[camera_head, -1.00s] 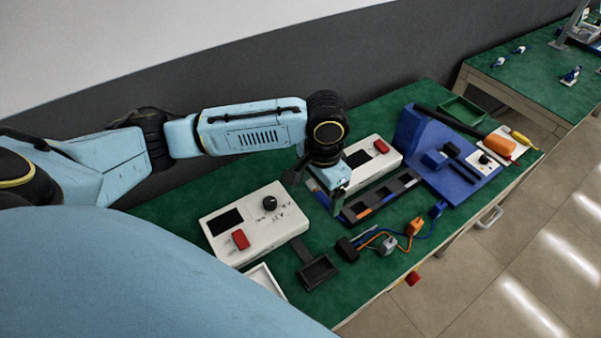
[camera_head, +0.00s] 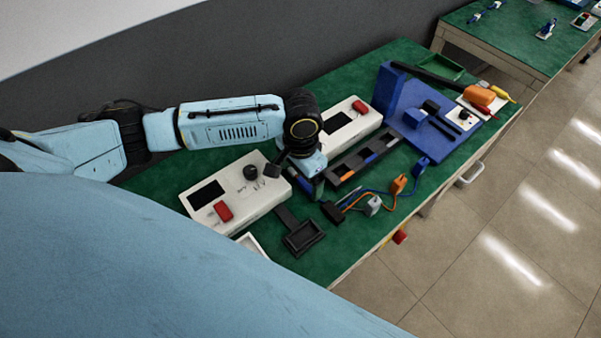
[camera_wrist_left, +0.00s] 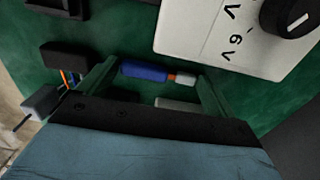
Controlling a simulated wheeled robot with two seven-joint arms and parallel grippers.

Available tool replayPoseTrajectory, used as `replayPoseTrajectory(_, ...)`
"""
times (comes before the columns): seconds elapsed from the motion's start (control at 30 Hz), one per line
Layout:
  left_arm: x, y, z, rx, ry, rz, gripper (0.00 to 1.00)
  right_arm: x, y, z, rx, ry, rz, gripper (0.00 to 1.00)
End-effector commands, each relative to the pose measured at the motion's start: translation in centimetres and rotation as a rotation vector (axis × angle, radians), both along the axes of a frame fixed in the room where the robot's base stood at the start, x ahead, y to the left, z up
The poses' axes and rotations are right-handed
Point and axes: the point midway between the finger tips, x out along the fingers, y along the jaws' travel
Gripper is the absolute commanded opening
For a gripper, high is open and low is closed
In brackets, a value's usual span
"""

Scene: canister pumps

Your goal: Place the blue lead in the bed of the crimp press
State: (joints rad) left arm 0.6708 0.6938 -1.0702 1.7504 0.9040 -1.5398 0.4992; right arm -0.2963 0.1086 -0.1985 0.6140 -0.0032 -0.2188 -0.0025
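A short blue lead (camera_wrist_left: 145,72) with an orange band and a white end lies on the green table in the left wrist view. My left gripper (camera_wrist_left: 155,85) is open, with one finger on each side of the lead; I cannot tell whether they touch it. In the head view my left gripper (camera_head: 314,190) is low over the table, between a white control box and a black tray, and hides most of what lies under it. The blue crimp press (camera_head: 455,145) stands to the right, with a black lever ending in an orange handle. My right gripper is not in view.
A white control box (camera_head: 235,192) is left of the gripper; a second (camera_head: 345,122) is behind it. A black compartment tray (camera_head: 365,160) is to the right. In front are a black block (camera_head: 332,212) with coloured wired plugs and a small black tray (camera_head: 303,238).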

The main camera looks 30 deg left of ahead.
Motion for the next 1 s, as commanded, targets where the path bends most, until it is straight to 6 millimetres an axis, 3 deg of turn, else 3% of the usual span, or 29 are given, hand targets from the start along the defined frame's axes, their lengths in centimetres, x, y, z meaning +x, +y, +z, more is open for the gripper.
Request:
replayPoseTrajectory(0.37, 0.0, 0.0, 0.5, 0.001, -0.001, 0.0, 1.0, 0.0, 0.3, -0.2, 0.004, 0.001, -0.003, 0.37)
replayPoseTrajectory(0.8, 0.1, 0.0, 9.2, -0.001, -0.003, 0.001, 1.0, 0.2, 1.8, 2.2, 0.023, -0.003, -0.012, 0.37)
replayPoseTrajectory(1.0, 0.0, 0.0, 11.7, 0.0, 0.0, 0.0, 1.0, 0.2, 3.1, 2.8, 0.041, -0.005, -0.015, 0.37)
